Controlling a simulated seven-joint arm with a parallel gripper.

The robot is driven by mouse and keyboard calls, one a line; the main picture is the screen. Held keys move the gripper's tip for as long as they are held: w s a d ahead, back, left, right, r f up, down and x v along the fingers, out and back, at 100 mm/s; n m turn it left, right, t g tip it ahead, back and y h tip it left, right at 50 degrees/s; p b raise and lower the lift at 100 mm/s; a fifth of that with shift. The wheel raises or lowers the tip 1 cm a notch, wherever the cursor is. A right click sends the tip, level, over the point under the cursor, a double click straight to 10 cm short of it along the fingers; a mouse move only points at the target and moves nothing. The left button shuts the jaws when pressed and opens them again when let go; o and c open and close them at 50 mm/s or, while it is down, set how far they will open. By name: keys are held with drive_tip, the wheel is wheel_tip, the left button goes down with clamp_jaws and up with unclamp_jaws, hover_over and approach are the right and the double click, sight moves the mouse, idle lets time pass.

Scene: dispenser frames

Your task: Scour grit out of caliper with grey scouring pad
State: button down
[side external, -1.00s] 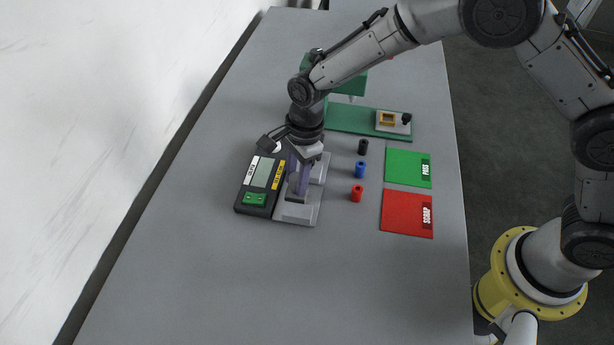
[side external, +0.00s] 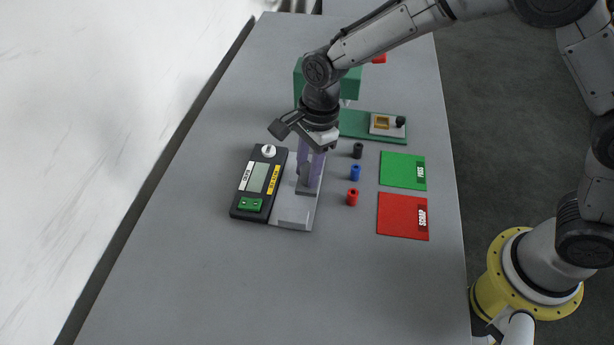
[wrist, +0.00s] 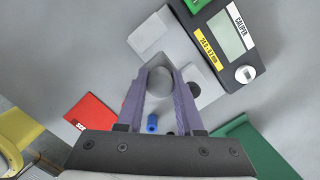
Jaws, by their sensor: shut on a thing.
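The caliper (side external: 259,184) is a black box with a display, a yellow label, a white knob and a green patch. A light grey stepped base (side external: 293,211) lies along its right side. It also shows at the upper right of the wrist view (wrist: 232,38). My gripper (side external: 309,180) points down over this base, its purple fingers shut on a grey piece (wrist: 159,82). The piece shows a rounded grey end between the fingertips; I cannot tell whether it is the scouring pad or whether it touches the base. No other grey pad is visible.
Small black (side external: 358,150), blue (side external: 355,173) and red (side external: 352,197) cylinders stand right of the base. A green PASS mat (side external: 398,170) and red SCRAP mat (side external: 398,214) lie further right. A green fixture (side external: 356,122) stands behind. The front table is clear.

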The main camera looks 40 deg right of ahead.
drive_tip(key=shift+r, duration=1.6)
